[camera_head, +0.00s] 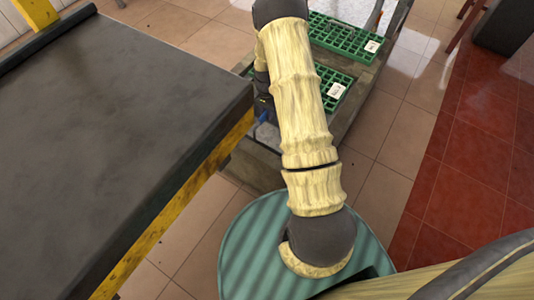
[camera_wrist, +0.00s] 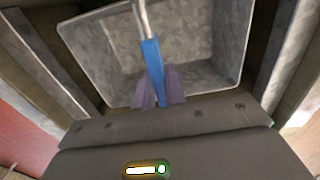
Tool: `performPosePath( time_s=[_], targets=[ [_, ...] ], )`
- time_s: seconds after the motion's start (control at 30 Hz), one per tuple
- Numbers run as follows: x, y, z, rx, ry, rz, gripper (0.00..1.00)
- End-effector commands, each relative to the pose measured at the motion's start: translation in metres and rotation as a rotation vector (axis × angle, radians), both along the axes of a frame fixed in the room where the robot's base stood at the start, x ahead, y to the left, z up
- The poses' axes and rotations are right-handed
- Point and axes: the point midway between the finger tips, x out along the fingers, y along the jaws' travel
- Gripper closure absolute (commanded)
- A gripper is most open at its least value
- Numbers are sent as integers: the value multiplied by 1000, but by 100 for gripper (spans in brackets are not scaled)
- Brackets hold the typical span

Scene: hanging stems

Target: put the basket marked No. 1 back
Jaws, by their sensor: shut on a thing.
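My gripper (camera_wrist: 158,90) is shut on a blue handle grip (camera_wrist: 152,54) at the end of a thin metal rod. A grey metal box-shaped basket (camera_wrist: 204,38) lies open behind the grip in the wrist view. I cannot tell whether the rod joins it. No number shows on it. Two green grid-topped baskets (camera_head: 342,37) and (camera_head: 326,102) sit in a dark frame, each with a white tag too small to read.
A dark-topped table (camera_head: 110,110) with yellow legs stands at the left. The dark frame (camera_head: 378,83) stands on the floor beyond it. Metal rails (camera_wrist: 45,55) flank the grey basket in the wrist view.

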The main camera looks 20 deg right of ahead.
Motion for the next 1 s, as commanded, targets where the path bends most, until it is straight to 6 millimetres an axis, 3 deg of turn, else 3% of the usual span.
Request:
performPosePath(
  time_s=[0.17, 0.43, 0.8, 1.0],
  targets=[
    [0, 0, -6, 0, 0, 0, 100],
    [0, 0, -48, 0, 0, 1, 100],
    [0, 0, -51, 0, -1, 0, 100],
    [0, 0, -77, 0, 0, 0, 100]
  ],
)
